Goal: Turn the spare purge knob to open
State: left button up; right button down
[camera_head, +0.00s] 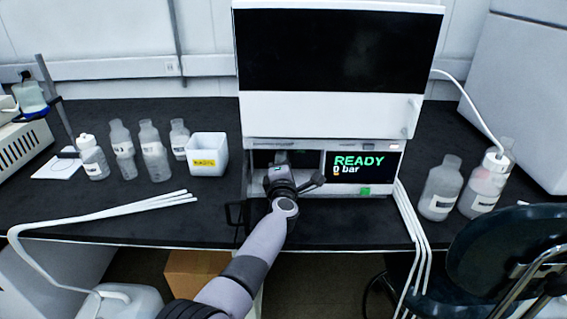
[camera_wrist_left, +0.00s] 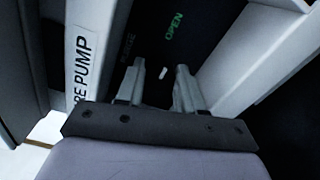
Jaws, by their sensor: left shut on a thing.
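My left gripper (camera_head: 279,172) reaches into the dark recess at the left of the pump module's front. In the left wrist view its two fingers (camera_wrist_left: 160,82) are closed on the spare purge knob (camera_wrist_left: 163,74). The knob is dark and hard to make out against the dark panel; a short white mark shows between the fingertips. A green OPEN word (camera_wrist_left: 174,26) lies beyond the right finger. Fainter lettering (camera_wrist_left: 127,46), hard to read, lies above the left finger. A partly cut-off label ending in "RE PUMP" (camera_wrist_left: 83,70) is on the pale frame at left. My right gripper is not in view.
The module's display (camera_head: 359,166) reads READY and 0 bar. A white-fronted unit with a black panel (camera_head: 335,50) stands above it. Several bottles and a white labelled bin (camera_head: 208,142) stand left; bottles (camera_head: 440,190) and white tubes (camera_head: 411,215) are right. A dark chair (camera_head: 510,245) is at front right.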

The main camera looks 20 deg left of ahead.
pick_arm(q)
jog(key=shift+r, duration=0.1)
jog(key=o, duration=1)
jog(key=shift+o, duration=0.2)
